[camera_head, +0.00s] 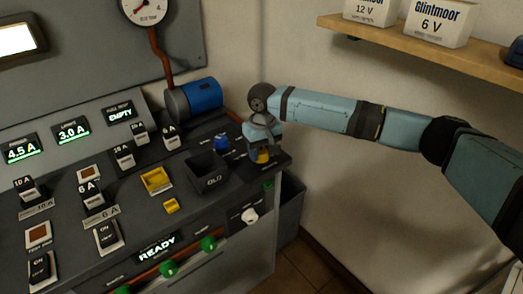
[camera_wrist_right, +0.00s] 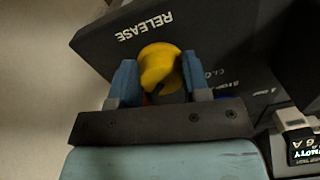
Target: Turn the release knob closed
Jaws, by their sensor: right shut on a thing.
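The release knob (camera_wrist_right: 159,68) is yellow and sits on the dark panel beside the white word RELEASE in the right wrist view. It has a dark mark on its face. In the head view a small part of the knob (camera_head: 263,156) shows below my right gripper (camera_head: 262,152), at the right end of the console. My right gripper also shows in the right wrist view (camera_wrist_right: 160,80), its two blue fingers on either side of the knob, shut on it. Part of the knob's base and the markings near it are hidden by the fingers. My left gripper is not in view.
The console (camera_head: 130,190) carries breakers, displays and a dark OLD bin (camera_head: 207,173). A blue cylinder (camera_head: 203,95) lies behind, and a blue knob (camera_head: 221,143) is just left of my right gripper. A wooden shelf (camera_head: 430,45) with boxes hangs above my right arm.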

